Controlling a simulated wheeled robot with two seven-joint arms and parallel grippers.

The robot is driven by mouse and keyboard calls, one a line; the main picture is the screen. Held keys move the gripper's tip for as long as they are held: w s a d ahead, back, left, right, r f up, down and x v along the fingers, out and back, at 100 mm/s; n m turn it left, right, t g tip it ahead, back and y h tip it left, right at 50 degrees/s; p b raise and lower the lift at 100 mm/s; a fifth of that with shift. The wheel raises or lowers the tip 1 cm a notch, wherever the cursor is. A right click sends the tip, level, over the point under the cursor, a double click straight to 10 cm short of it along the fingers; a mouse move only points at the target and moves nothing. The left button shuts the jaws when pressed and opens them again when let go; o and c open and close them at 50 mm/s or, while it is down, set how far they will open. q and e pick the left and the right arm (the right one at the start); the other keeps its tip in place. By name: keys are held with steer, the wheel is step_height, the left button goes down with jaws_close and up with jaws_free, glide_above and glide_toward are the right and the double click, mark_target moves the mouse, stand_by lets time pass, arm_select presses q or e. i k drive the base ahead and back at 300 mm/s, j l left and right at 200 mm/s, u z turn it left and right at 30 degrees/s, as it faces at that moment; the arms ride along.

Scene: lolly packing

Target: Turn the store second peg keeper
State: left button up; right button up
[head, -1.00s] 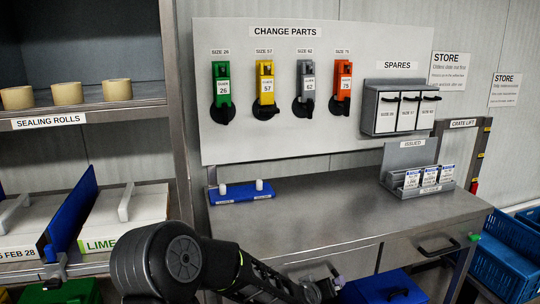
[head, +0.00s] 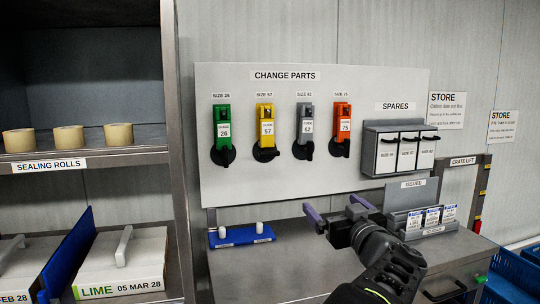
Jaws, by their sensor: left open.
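On the change parts board (head: 385,90) hang a green part marked 26 (head: 222,122), a yellow part marked 57 (head: 265,120), a grey part marked 62 (head: 305,118) and an orange part marked 75 (head: 342,119). The yellow one is second from the left. A black rounded keeper (head: 265,153) shows at its lower end; its exact turn is too small to tell. My left gripper (head: 335,206) is open and empty, below and right of the yellow part, over the bench and apart from the board. My right gripper is out of view.
A blue base with two white pegs (head: 240,238) sits at the bench's back left. The spares holder (head: 369,150) is on the board's right. An issued rack (head: 414,234) stands behind my arm. A shelf post (head: 188,150) bounds the left.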

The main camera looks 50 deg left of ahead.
mark_target(276, 153)
steer(key=i+j, duration=0.15)
steer(key=j, duration=0.25)
steer(key=i+j, duration=0.1)
steer(key=j, duration=0.25)
steer(key=i+j, duration=0.15)
steer(key=j, duration=0.25)
steer(key=i+j, duration=0.15)
steer(key=j, duration=0.25)
steer(key=i+j, duration=0.1)
steer(key=j, duration=0.3)
